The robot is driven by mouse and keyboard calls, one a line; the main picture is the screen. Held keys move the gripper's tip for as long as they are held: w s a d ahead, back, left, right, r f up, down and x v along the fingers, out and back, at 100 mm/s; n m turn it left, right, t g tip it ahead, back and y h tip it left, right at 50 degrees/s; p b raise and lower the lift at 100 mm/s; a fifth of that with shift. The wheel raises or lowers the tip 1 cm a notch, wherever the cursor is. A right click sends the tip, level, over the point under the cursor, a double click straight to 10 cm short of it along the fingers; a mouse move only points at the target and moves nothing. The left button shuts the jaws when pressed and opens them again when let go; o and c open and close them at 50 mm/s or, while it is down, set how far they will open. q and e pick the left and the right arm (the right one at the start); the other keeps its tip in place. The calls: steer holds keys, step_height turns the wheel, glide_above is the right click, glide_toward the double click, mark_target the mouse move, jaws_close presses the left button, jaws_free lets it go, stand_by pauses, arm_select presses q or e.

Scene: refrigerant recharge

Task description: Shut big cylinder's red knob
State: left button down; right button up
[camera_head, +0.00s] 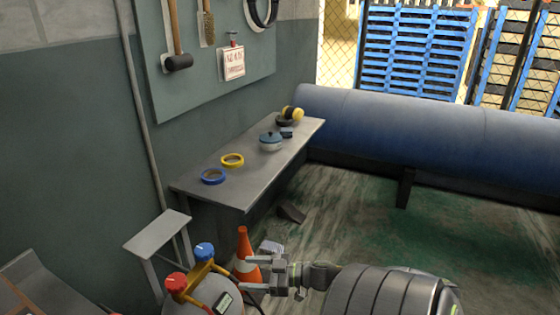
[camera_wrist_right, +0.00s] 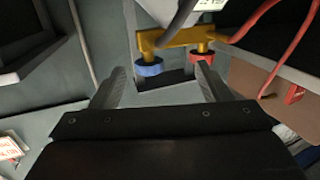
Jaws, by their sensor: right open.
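In the head view, a grey cylinder (camera_head: 203,297) stands at the bottom, with a gold manifold (camera_head: 207,271) on top. The manifold carries a red knob (camera_head: 175,284) on the left and a blue knob (camera_head: 204,252) behind it. My right gripper (camera_head: 250,273) is open and empty, to the right of the manifold and apart from the red knob. In the right wrist view, a gold manifold (camera_wrist_right: 180,37) with a blue knob (camera_wrist_right: 148,68) shows beyond my open fingers (camera_wrist_right: 162,85). My left gripper is out of view.
An orange cone (camera_head: 243,241) stands behind my right gripper. A small grey stand (camera_head: 157,233) is left of the cylinder. A bench (camera_head: 262,175) with tape rolls runs along the wall. A red hose (camera_wrist_right: 292,50) shows in the wrist view. Floor to the right is clear.

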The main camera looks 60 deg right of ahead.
steer(key=s+d+f+m+g+h+p, duration=0.3)
steer(key=s+f+h+p, duration=0.3)
steer(key=f, duration=0.5)
steer(key=shift+s+f+m+h, duration=0.45)
steer(key=shift+m+h, duration=0.45)
steer(key=shift+h, duration=0.2)
steer(key=shift+d, duration=0.1)
